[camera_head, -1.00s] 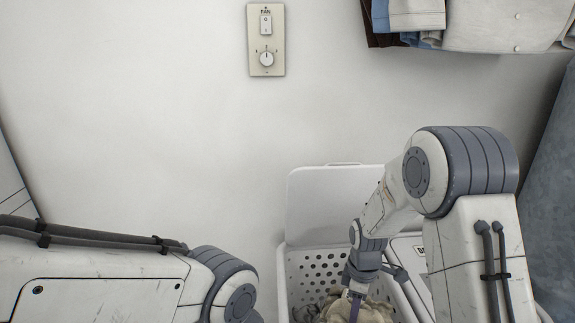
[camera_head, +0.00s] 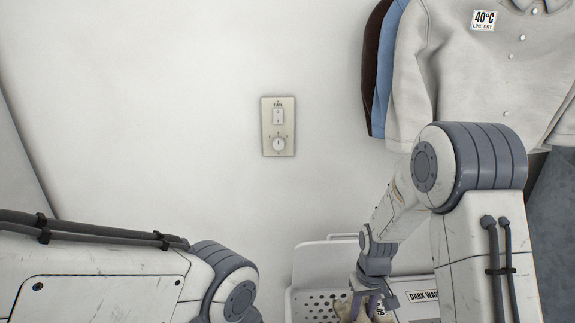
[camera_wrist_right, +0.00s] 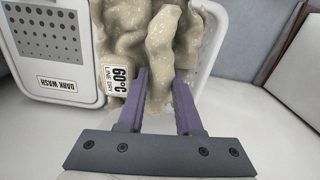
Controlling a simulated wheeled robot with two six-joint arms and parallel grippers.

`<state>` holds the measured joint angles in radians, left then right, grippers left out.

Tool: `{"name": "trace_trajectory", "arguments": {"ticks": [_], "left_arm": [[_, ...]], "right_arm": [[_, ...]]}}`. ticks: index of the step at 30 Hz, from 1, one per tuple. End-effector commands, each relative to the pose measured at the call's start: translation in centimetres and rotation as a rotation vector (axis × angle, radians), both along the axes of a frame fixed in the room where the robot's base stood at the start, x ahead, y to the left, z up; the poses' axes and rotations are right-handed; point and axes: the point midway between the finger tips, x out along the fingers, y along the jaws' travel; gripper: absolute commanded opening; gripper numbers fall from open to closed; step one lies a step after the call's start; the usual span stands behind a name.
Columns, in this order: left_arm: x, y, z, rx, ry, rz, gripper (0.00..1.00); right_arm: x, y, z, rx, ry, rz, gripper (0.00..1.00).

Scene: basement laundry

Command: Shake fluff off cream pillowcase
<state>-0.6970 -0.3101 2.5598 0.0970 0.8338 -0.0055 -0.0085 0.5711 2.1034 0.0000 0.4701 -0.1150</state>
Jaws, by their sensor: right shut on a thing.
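The cream pillowcase (camera_wrist_right: 140,25) is bunched up between the purple fingers of my right gripper (camera_wrist_right: 158,95) in the right wrist view. Pale specks dot its cloth, and a tag on it reads 60°C, line dry. In the head view only a small part of the pillowcase (camera_head: 345,309) shows at the bottom edge, below my right gripper (camera_head: 366,303). The gripper is shut on the cloth, in front of a white perforated basket. The pillowcase's lower part is out of frame. My left arm shows at lower left, but its gripper is out of view.
A fan switch plate (camera_head: 278,126) is on the wall. Shirts (camera_head: 465,70) hang at upper right. The wall at left is bare.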

Motion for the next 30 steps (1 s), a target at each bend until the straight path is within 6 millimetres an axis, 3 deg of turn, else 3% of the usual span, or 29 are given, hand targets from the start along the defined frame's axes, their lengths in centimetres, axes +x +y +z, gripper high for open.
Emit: {"name": "trace_trajectory", "arguments": {"ticks": [1, 5, 9, 10, 11, 12, 13, 15, 16, 18, 20, 23, 25, 26, 28, 30], "left_arm": [[0.0, 0.0, 1.6, 0.001, 0.0, 0.001, 0.45], [0.0, 0.1, 2.6, 0.004, 0.0, 0.002, 0.45], [0.0, 0.1, 2.7, 0.004, 0.001, 0.003, 0.45], [0.0, 0.1, 2.7, 0.004, 0.001, 0.003, 0.45], [0.0, 0.1, 2.6, 0.004, 0.001, 0.003, 0.45], [0.0, 0.1, 2.6, 0.004, 0.0, 0.003, 0.45], [0.0, 0.1, 2.6, 0.004, 0.0, 0.003, 0.45], [0.0, 0.1, 2.6, 0.004, 0.001, 0.003, 0.45], [0.0, 0.1, 2.7, 0.005, 0.002, 0.003, 0.45], [0.0, 0.1, 2.7, 0.004, 0.001, 0.003, 0.45], [0.0, 0.1, 2.6, 0.004, 0.0, 0.002, 0.45], [0.0, 0.1, 2.6, 0.004, 0.0, 0.002, 0.45], [0.0, 0.1, 2.6, 0.004, 0.001, 0.002, 0.45], [0.0, 0.1, 2.7, 0.004, 0.001, 0.003, 0.45], [0.0, 0.1, 2.7, 0.004, 0.001, 0.003, 0.45], [0.0, 0.1, 2.6, 0.004, 0.0, 0.002, 0.45]], "right_arm": [[-0.1, -0.1, 1.6, 0.0, -0.001, -0.035, 0.0], [-0.1, -0.2, 2.6, 0.0, -0.003, -0.099, 0.0], [0.1, -0.3, 9.0, 0.001, -0.016, -0.125, 0.0], [-0.1, -0.3, 8.9, 0.001, -0.007, -0.127, 0.0], [-0.3, -0.3, 7.6, -0.001, 0.005, -0.127, 0.0], [-0.7, -0.3, 4.8, -0.002, 0.018, -0.127, 0.0], [-0.7, -0.3, 3.1, -0.001, 0.017, -0.127, 0.0], [-0.3, -0.3, 2.3, 0.0, 0.001, -0.126, 0.0], [0.0, -0.3, 3.5, 0.0, -0.01, -0.126, 0.0], [0.2, -0.3, 7.8, 0.002, -0.024, -0.126, 0.0], [0.0, -0.3, 9.0, 0.0, -0.011, -0.125, 0.0], [-0.7, -0.3, 3.6, -0.002, 0.018, -0.124, 0.0], [-0.3, -0.3, 2.2, -0.001, 0.004, -0.124, 0.0], [-0.1, -0.3, 2.9, 0.0, -0.006, -0.124, 0.0], [0.2, -0.3, 7.3, 0.001, -0.023, -0.124, 0.0], [0.0, -0.2, 9.0, 0.0, -0.011, -0.124, 0.0]]}}
